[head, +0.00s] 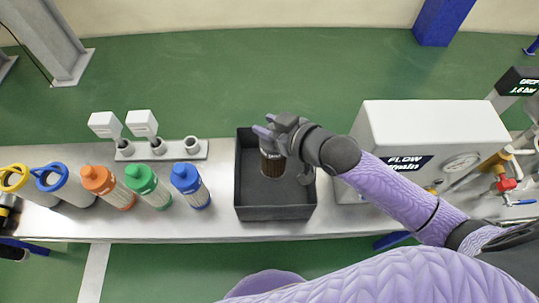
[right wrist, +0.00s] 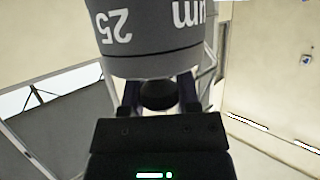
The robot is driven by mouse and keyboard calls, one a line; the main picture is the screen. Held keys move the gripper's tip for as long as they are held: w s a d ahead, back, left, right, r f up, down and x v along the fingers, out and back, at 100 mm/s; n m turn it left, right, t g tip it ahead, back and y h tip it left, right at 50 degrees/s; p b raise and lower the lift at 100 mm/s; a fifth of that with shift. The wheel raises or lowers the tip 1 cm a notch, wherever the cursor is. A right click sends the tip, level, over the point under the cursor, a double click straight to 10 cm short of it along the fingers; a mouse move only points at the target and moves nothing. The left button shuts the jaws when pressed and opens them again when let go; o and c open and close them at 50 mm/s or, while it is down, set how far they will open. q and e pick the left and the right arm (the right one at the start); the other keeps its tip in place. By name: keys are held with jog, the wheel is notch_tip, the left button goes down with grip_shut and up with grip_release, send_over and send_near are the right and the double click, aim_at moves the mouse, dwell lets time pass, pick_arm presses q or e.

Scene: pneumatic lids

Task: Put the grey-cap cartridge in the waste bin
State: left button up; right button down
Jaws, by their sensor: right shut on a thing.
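My right gripper (head: 268,132) is shut on the grey-cap cartridge, over the dark open-top bin (head: 276,213) on the bench. The cartridge's brown, dirty-looking body (head: 271,166) shows below the fingers against the bin's interior. In the right wrist view, the grey cap (right wrist: 155,40) has white "25 µm" lettering, upside down, and its dark knob sits between the two fingers (right wrist: 160,95). The hand hides part of the cartridge in the head view. I cannot tell whether the cartridge touches the bin floor.
Orange (head: 107,188), green (head: 148,187) and blue (head: 190,186) cap cartridges stand left of the bin. Further left are two housings with yellow (head: 14,178) and blue (head: 50,177) rings. Behind is a port rail (head: 173,151); a white flow unit (head: 430,135) stands right.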

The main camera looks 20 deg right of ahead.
pick_arm(q)
notch_tip(320, 180, down, 4)
jog(key=s+b, duration=0.2)
jog(key=b, duration=0.1)
pick_arm(e)
notch_tip(320, 180, down, 6)
jog(key=shift+f, duration=0.2)
jog(key=shift+r, duration=0.15)
jog(key=shift+c, duration=1.6)
grip_release()
pick_arm(q)
notch_tip(320, 180, up, 6)
jog(key=w+p, duration=0.1)
jog(key=p, duration=0.5)
jog(key=shift+w, duration=0.25)
pick_arm(e)
jog(key=v, duration=1.2)
pick_arm(q)
jog(key=shift+d, duration=0.1)
